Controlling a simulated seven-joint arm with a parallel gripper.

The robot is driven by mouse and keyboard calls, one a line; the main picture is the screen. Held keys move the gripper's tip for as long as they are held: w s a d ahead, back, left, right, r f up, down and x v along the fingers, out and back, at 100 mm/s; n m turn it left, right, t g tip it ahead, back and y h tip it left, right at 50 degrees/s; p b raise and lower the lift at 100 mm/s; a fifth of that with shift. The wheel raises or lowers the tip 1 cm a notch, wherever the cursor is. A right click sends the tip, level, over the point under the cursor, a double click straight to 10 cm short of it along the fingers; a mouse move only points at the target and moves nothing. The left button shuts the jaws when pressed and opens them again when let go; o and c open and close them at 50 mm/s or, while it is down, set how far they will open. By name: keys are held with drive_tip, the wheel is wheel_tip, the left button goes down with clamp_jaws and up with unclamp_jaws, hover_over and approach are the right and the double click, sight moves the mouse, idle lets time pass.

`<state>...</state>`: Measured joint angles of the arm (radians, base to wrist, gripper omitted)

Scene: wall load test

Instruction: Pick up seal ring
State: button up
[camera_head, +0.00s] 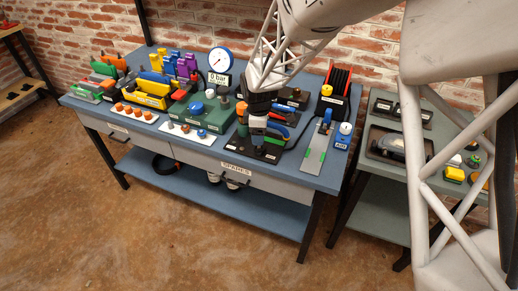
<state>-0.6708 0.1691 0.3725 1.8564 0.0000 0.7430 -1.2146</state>
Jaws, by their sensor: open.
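I cannot make out a seal ring for certain at this size. My gripper (257,141) points down over the front of the blue workbench (290,181), right of its middle. It is open, and I see nothing held in it. It hides part of a dark tray (268,155) with blue and green handled pieces below and beside it.
A green block with a blue knob (196,108), a pressure gauge (220,60) and coloured valves (155,88) crowd the bench. A grey plate (316,150) lies right of my gripper. A drawer labelled SPARES (236,168) is below. A second table (375,185) stands right.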

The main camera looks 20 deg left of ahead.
drive_tip(key=shift+f, duration=0.5)
drive_tip(key=shift+w+f, duration=0.1)
drive_tip(key=shift+f, duration=2.5)
drive_tip(key=c, duration=1)
